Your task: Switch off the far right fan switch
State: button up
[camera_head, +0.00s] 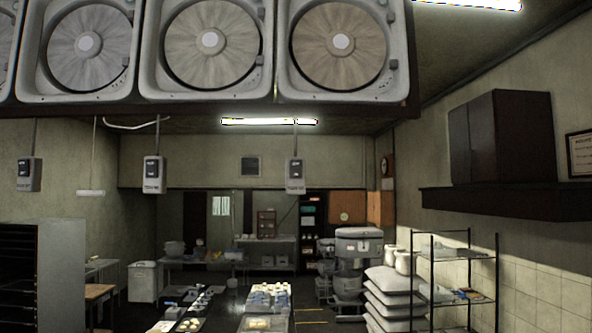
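Three grey switch boxes hang from thin conduits below a row of large round fans. The far right fan switch (295,176) hangs below the right fan (338,45). It has a dark switch on its upper front and a small label below. The middle fan switch (154,175) and the left fan switch (28,175) look alike. The on or off position of the switches is too small to tell. My gripper is not in view.
A dark-edged overhead housing holds the fans above. A wall cabinet (500,140) sits on a dark shelf (510,202) at right. A wire rack (455,262) and stacked sacks (388,293) stand lower right. A table with goods (265,298) is low in the middle.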

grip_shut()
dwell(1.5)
